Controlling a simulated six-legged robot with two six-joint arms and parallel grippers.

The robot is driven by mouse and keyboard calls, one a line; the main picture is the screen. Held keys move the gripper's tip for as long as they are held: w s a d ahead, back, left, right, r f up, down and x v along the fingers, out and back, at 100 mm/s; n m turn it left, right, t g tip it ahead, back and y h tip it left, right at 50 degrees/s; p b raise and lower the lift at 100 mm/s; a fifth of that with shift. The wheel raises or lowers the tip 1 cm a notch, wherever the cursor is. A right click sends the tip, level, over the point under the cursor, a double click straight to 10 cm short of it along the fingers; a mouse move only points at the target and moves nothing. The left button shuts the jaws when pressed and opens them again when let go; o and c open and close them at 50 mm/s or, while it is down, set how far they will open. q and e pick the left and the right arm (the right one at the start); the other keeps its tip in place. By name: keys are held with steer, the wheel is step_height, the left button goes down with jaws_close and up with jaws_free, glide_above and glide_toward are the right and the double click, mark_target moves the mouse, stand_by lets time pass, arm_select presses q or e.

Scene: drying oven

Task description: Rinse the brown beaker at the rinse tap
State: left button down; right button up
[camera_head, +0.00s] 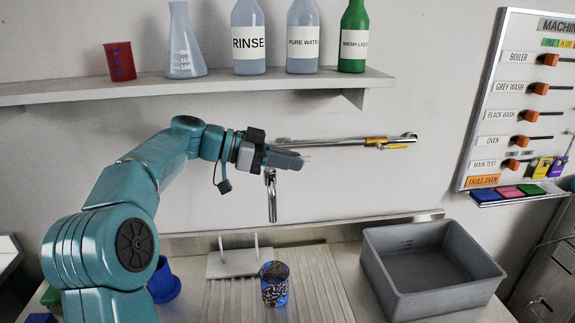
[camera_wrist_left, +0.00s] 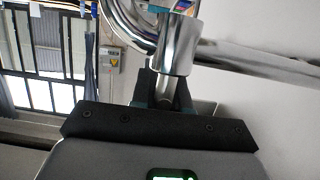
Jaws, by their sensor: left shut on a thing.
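A small blue beaker (camera_head: 275,291) with dark brown, speckled staining stands upright on the ribbed drainboard (camera_head: 322,285); it seems to be the brown beaker. The chrome rinse tap (camera_head: 335,141) reaches out from the wall with a yellow fitting, and its spout (camera_head: 272,200) hangs down behind and above the beaker. My left gripper (camera_head: 290,161) is at the free end of the tap, high above the drainboard. In the left wrist view the chrome spout (camera_wrist_left: 174,55) comes down between my fingers, and the gripper is shut on it. The fingertips are partly hidden. My right gripper is not in view.
A grey basin (camera_head: 385,272) stands right of the drainboard. A grey plate with two pegs (camera_head: 233,262) and a blue container (camera_head: 164,284) are at left. A shelf (camera_head: 200,84) above holds a red beaker (camera_head: 120,62), a flask and bottles. A labelled board (camera_head: 520,100) hangs at right.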

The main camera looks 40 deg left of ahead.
arm_select(q)
steer(key=c, duration=1.1)
jaws_free()
steer(key=shift+w+d, duration=0.1)
steer(key=shift+o, duration=0.2)
steer(key=v, duration=1.2)
